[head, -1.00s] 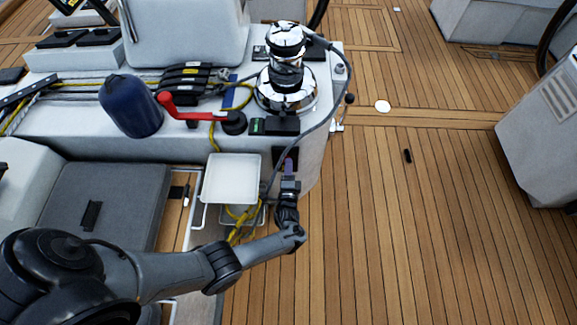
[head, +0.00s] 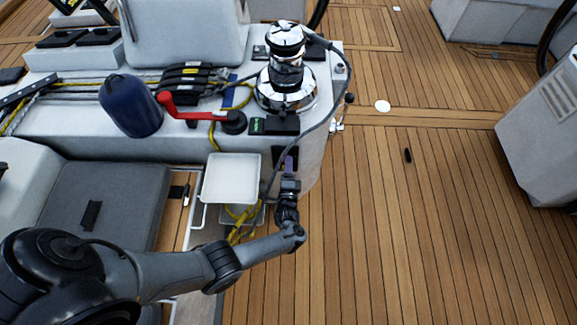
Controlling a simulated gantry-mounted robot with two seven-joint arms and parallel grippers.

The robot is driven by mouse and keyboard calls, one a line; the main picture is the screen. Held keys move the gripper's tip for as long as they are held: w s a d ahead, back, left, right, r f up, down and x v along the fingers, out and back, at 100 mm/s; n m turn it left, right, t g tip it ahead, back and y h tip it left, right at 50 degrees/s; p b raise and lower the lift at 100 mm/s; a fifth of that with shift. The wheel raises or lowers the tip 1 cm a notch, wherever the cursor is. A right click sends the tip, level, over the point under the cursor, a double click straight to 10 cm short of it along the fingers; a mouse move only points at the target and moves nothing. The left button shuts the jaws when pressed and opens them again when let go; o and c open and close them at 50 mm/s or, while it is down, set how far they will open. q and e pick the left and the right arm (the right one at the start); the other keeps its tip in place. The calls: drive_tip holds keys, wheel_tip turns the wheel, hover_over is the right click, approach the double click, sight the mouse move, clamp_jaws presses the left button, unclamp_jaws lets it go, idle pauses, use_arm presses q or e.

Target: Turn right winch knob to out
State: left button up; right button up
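My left gripper (head: 289,166) is at the front face of the white cockpit console, just below its top edge. Its fingers are at a small black panel (head: 278,156) on that face. The winch knob cannot be made out; the gripper covers part of the panel. The fingers are too small to tell if they are open or shut, or whether they touch anything. The chrome winch (head: 286,80) stands upright on the console above the gripper. My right gripper is not in view.
A red winch handle (head: 195,115), a blue bag (head: 130,106) and black switch boxes (head: 282,125) are on the console. A grey line (head: 322,112) hangs down close by my gripper. A white tray (head: 231,178) is left of it. Open teak deck (head: 420,230) lies to the right.

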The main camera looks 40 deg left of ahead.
use_arm(q)
drive_tip(key=p+v, duration=0.2)
drive_tip(key=v, duration=0.9)
drive_tip(key=shift+w, duration=0.1)
